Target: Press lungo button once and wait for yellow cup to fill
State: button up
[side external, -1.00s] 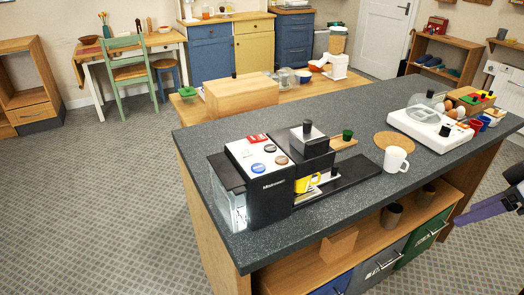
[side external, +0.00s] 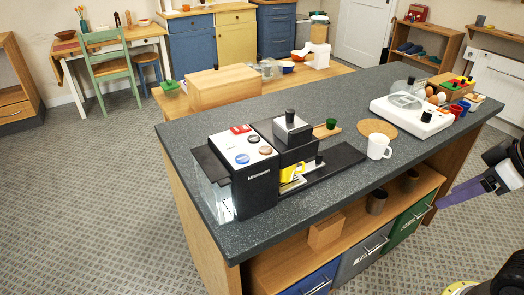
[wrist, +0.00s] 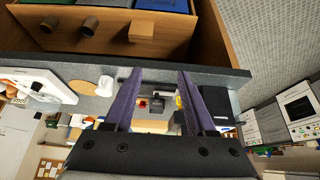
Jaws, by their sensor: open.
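The black-and-white coffee machine (side external: 245,180) stands at the near left of the dark counter. My gripper (side external: 448,200) is at the right edge of the side view, away from the machine. In the wrist view its purple fingers (wrist: 155,85) are apart with nothing between them.
A white mug (side external: 378,146) stands right of the machine beside a round cork mat (side external: 377,128). A white appliance (side external: 410,117) and a wooden box with eggs (side external: 448,88) are farther right. Shelves and drawers lie under the counter edge (side external: 350,195).

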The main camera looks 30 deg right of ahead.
dwell(0.3)
grip_shut()
dwell(1.6)
